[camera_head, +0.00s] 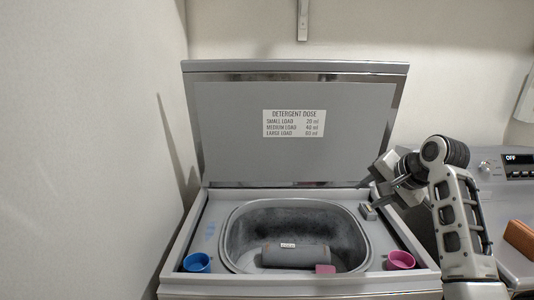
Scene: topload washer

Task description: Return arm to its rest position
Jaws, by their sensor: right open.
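My left gripper is not in the picture. The washer's lid (230,145) stands open and upright, with a detergent dose label (293,123) on it. Inside the tub (300,210) lies a dark grey cylinder (300,256) with a small label on it.
A blue cup (197,263) sits at the front left corner of the washer and a pink cup (401,260) at the front right. A small pink piece (325,269) is at the tub's front edge. A second machine (507,205) with a brown object (521,238) stands right.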

